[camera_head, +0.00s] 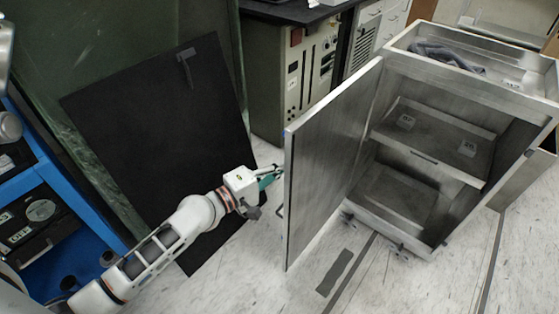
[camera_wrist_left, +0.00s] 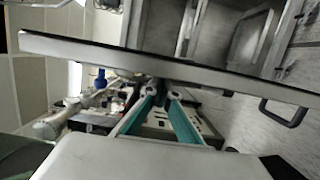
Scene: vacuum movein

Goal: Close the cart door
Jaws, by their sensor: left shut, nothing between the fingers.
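The grey metal cart (camera_head: 465,115) stands at the right with its door (camera_head: 325,160) swung wide open toward the front left. In the left wrist view, the teal fingers of the left gripper (camera_wrist_left: 160,90) are shut and empty. The door (camera_wrist_left: 150,60) crosses that view, with a dark handle (camera_wrist_left: 284,112) at the right. My right gripper is not in view.
A black panel (camera_head: 150,130) leans behind my left arm. A beige machine (camera_head: 290,80) stands behind the door under a black table. A hose (camera_head: 445,55) lies in the cart's top tray. The floor in front of the cart is open.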

